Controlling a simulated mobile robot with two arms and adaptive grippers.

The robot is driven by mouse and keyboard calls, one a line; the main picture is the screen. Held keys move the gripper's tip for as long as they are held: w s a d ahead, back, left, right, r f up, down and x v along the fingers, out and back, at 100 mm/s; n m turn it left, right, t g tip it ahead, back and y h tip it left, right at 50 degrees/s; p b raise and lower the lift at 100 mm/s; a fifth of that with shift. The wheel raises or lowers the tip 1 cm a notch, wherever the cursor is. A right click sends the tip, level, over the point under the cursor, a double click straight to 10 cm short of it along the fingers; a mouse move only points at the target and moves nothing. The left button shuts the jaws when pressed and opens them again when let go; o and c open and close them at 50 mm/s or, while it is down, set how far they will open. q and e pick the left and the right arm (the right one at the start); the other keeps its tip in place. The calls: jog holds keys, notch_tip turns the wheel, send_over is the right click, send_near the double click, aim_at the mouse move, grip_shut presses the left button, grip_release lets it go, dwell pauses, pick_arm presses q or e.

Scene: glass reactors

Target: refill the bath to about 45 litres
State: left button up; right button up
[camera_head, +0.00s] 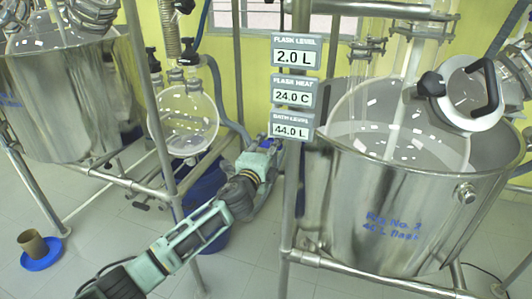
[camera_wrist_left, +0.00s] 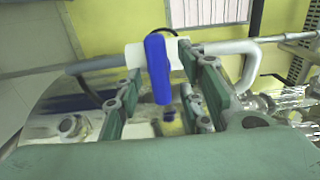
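The steel bath (camera_head: 335,215) stands at the right with blue lettering on its front and a glass flask inside. The readout panel (camera_head: 293,128) beside it shows bath level 44.0 L, flask level 2.0 L and flask heat 24.0 C. My left gripper (camera_head: 262,152) is at a blue-handled valve (camera_wrist_left: 157,68) left of the bath. In the left wrist view, the blue handle hangs down from a white valve body, between the two green fingers, which stand apart. I cannot tell whether either finger touches it. My right gripper is not in view.
A second steel vessel (camera_head: 75,100) stands at the left, with a round glass flask (camera_head: 183,118) beside it. Metal frame posts (camera_head: 160,110) stand close to my left arm.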

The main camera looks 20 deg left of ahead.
pick_arm(q)
jog(key=s, duration=1.2)
jog(key=shift+a, duration=0.25)
jog(key=shift+w+a, duration=0.1)
jog(key=shift+w, duration=5.6)
grip_shut()
